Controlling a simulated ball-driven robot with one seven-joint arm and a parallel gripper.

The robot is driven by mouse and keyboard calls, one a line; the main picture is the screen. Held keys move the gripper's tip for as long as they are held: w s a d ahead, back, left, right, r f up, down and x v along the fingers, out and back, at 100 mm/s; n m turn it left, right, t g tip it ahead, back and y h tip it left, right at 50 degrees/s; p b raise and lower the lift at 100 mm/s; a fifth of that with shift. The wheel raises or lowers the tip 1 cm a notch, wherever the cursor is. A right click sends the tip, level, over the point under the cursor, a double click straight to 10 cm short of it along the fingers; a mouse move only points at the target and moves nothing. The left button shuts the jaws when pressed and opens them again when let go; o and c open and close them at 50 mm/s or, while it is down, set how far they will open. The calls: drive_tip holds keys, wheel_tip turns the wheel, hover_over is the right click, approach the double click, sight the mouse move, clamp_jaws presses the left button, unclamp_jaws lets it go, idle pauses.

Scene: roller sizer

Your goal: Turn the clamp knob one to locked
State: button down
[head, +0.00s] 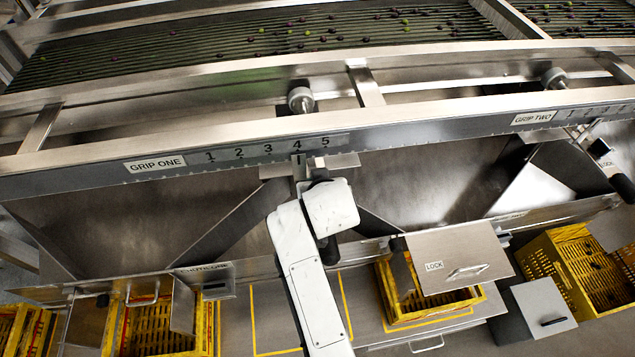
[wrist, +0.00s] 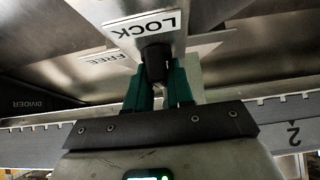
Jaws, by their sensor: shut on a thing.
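The clamp knob one (wrist: 157,62) is a small black knob in the wrist view, below a plate marked LOCK (wrist: 145,26). A second label, FREE (wrist: 107,58), lies to its left. My gripper (wrist: 157,80) has its green fingers on both sides of the knob and is shut on it. The knob's exact turn angle is hard to tell.
The rail's notched lower edge (wrist: 270,112) runs close beside my gripper. GRIP TWO (head: 535,117) is farther right.

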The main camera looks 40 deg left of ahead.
drive_tip(key=c, duration=1.1)
unclamp_jaws()
drive_tip(key=v, duration=1)
drive_tip(key=shift+s+d+r, duration=0.15)
drive_tip(key=shift+d+r, duration=0.05)
drive_tip(key=shift+r, duration=0.15)
drive_tip(key=s+d+f+m+g+h, duration=0.1)
drive_tip(key=d+f+m+h, duration=0.35)
drive_tip(key=d, duration=1.05)
drive_tip(key=s+d+f+m+g, duration=0.1)
drive_tip(key=d+f, duration=0.6)
drive_tip(key=d, duration=0.7)
drive_tip(key=s+d+f+m+g, duration=0.1)
drive_tip(key=s+d, duration=0.5)
drive_tip(key=d, duration=0.1)
drive_tip(key=s+d+f+m+g+h, duration=0.1)
drive_tip(key=s+d+m, duration=0.1)
drive_tip(key=s+d, duration=0.4)
drive_tip(key=s+d+m+g+h, duration=0.1)
drive_tip(key=s+d+m, duration=0.1)
drive_tip(key=s+d, duration=0.4)
drive_tip(key=shift+d+f+h, duration=0.15)
drive_tip(key=shift+d+f, duration=0.05)
drive_tip(key=shift+d, duration=0.25)
drive_tip(key=shift+d+f+h, duration=0.1)
drive_tip(key=shift+d+f, duration=0.1)
drive_tip(key=shift+d, duration=0.3)
